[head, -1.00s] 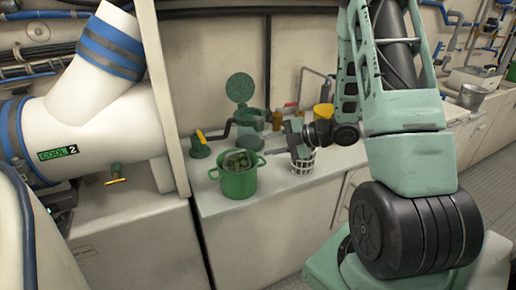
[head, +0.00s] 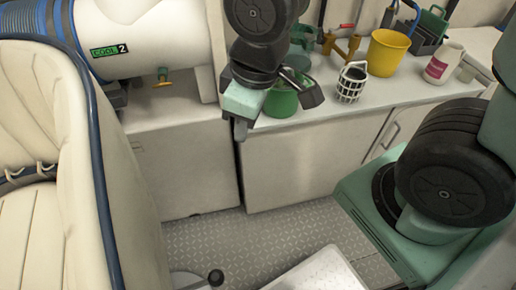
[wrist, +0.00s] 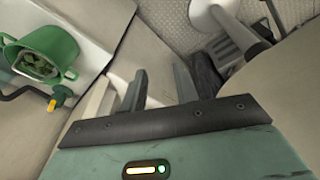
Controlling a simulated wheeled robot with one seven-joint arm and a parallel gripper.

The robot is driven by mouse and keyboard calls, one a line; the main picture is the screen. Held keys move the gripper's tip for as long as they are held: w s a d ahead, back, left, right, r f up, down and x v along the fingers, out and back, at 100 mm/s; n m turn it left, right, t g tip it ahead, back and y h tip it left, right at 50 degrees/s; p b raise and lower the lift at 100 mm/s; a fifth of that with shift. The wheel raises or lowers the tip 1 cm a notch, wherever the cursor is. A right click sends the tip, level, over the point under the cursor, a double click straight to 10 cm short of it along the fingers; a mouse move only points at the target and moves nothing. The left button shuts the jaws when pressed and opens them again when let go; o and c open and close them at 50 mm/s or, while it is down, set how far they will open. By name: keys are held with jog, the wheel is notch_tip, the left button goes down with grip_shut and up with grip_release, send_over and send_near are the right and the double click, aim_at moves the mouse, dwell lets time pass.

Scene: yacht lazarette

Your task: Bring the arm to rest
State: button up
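My gripper (head: 276,115) hangs in front of the counter in the head view, partly covering the green pot (head: 283,103). In the wrist view my gripper (wrist: 160,78) has its two fingers apart with nothing between them. The green pot (wrist: 70,50) is at the upper left of that view, with greenish lumps inside, clear of the fingers. My arm comes down from the top of the head view, and its upper part is out of frame.
The counter (head: 330,112) holds a black-and-white basket (head: 351,84), a yellow bucket (head: 389,52) and a white mug (head: 443,65). A cream padded seat (head: 40,150) stands at left. Bare metal floor (head: 225,240) shows below.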

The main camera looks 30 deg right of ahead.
jog(key=s+a+r+m+g, duration=0.1)
jog(key=s+a+g, duration=0.1)
jog(key=s, duration=0.6)
notch_tip(320, 180, up, 6)
jog(key=p, duration=0.6)
jog(key=shift+w, duration=0.1)
